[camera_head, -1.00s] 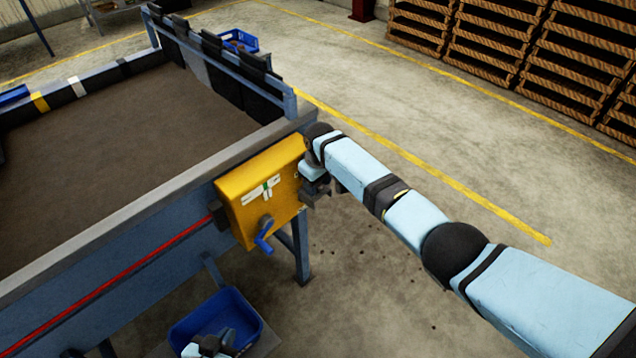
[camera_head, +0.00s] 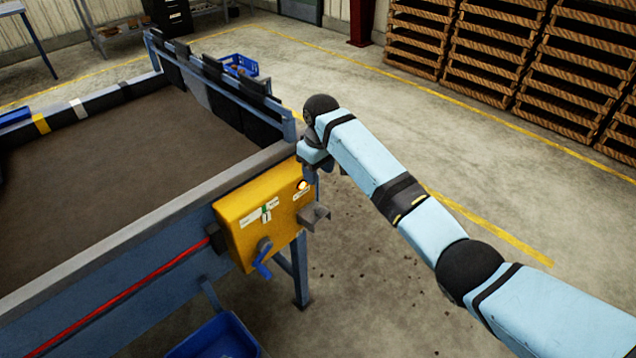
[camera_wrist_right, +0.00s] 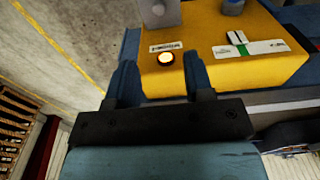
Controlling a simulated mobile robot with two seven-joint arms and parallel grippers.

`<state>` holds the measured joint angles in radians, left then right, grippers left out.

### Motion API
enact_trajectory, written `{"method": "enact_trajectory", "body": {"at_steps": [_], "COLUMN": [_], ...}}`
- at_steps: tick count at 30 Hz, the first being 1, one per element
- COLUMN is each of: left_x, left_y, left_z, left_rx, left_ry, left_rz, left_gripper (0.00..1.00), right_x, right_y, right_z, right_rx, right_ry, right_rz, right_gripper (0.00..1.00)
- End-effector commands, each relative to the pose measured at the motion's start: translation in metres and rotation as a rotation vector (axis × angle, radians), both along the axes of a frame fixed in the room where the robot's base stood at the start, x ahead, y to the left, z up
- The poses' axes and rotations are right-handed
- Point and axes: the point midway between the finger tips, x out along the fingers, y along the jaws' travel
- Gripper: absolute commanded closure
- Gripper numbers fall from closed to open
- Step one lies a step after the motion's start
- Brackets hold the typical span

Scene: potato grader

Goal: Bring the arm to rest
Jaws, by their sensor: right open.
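My right arm reaches in from the right of the head view. Its gripper (camera_head: 311,172) hangs beside the upper right edge of the yellow control box (camera_head: 258,222), partly hidden by my wrist. In the right wrist view the two dark fingers (camera_wrist_right: 160,70) are apart with nothing between them. The box face lies beyond them, and a glowing orange-white button (camera_wrist_right: 166,58) shows between the tips. The lit button (camera_head: 303,185) also shows in the head view. I cannot tell whether a finger touches the box. My left gripper is not in view.
A blue crate (camera_head: 215,340) is below.

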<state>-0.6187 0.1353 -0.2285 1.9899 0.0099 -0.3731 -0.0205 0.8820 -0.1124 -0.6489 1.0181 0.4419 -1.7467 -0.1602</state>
Motion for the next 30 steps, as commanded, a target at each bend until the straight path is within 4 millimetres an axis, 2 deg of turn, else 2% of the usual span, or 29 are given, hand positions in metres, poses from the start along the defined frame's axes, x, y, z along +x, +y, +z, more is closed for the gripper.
{"method": "enact_trajectory", "body": {"at_steps": [15,18,20,23,27,30], "left_x": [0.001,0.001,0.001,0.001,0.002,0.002], "left_y": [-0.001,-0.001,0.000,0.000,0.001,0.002], "left_z": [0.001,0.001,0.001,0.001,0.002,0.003], "left_rx": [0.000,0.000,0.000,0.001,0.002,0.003], "left_ry": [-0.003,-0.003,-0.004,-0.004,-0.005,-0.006], "left_rz": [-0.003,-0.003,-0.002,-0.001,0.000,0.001], "left_gripper": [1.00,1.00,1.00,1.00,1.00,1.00], "right_x": [0.000,-0.003,-0.008,-0.023,-0.057,-0.086], "right_y": [0.000,-0.001,-0.001,-0.004,-0.012,-0.023], "right_z": [0.005,-0.002,-0.015,-0.051,-0.113,-0.150], "right_rx": [0.000,0.009,0.029,0.088,0.205,0.280], "right_ry": [0.000,-0.002,-0.009,-0.040,-0.115,-0.179], "right_rz": [0.000,-0.004,-0.010,-0.034,-0.097,-0.156], "right_gripper": [0.52,0.52,0.52,0.52,0.52,0.52]}}
